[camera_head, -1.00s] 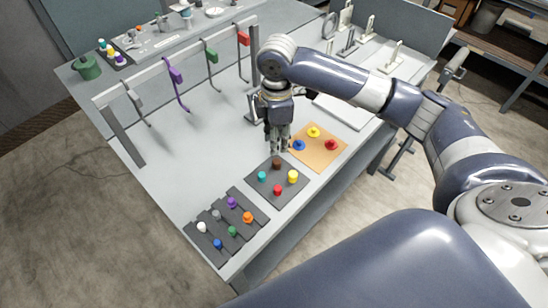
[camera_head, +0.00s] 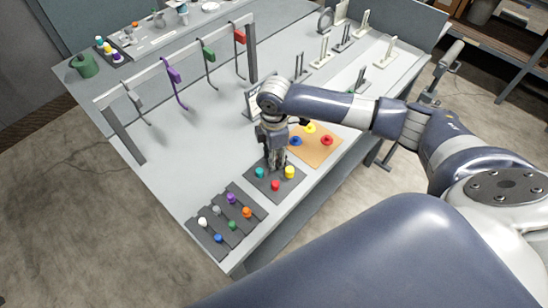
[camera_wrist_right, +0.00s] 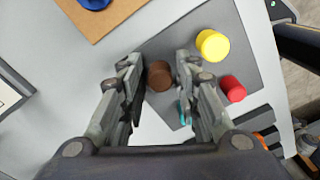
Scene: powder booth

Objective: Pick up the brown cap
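The brown cap (camera_wrist_right: 159,76) sits on the dark grey square mat (camera_head: 262,187), seen from above in the right wrist view. In the head view my right gripper (camera_head: 276,164) hides it. In the right wrist view the two fingers of my right gripper (camera_wrist_right: 158,66) are apart. The cap shows between them, closer to the right-hand finger; I cannot tell whether that finger touches it. My left gripper is not in view.
On the same mat are a teal cap (camera_head: 260,172), a yellow cap (camera_head: 290,172) and a red cap (camera_head: 276,186). An orange board (camera_head: 316,156) with coloured caps lies just behind. Dark strips (camera_head: 205,236) with several caps lie in front. A hook rail (camera_head: 180,61) stands at left.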

